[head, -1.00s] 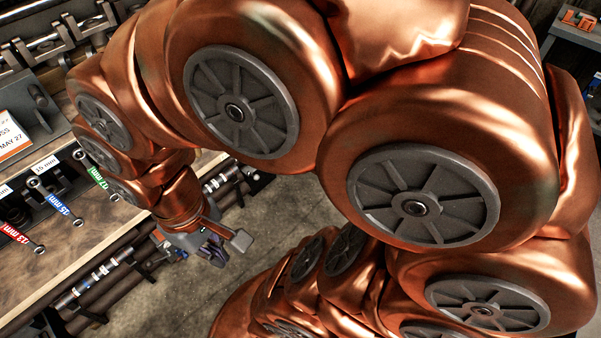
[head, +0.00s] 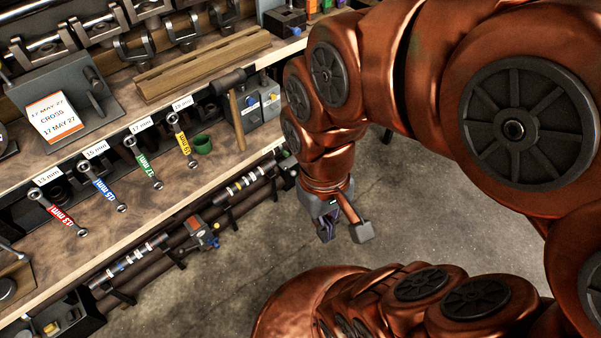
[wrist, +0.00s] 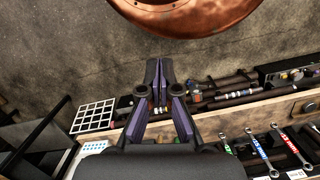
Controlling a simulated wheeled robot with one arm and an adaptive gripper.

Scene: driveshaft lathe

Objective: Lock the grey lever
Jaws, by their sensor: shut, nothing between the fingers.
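My gripper (head: 328,230) hangs over bare floor to the right of the workbench in the head view, apart from everything. In the wrist view its two dark fingers (wrist: 159,70) come together at the tips with nothing between them. I cannot clearly pick out the grey lever. A dark grey handle (head: 95,88) sits on the side of a grey block (head: 35,85) at the upper left of the head view, but I cannot tell if it is the lever or whether it is locked.
The wooden bench (head: 105,215) holds labelled wrenches (head: 145,165), a hammer (head: 235,112), a green ring (head: 202,144) and a wooden block (head: 205,65). Shafts and pipes (head: 130,262) run along its front below the top. The concrete floor (head: 430,210) right of the bench is clear.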

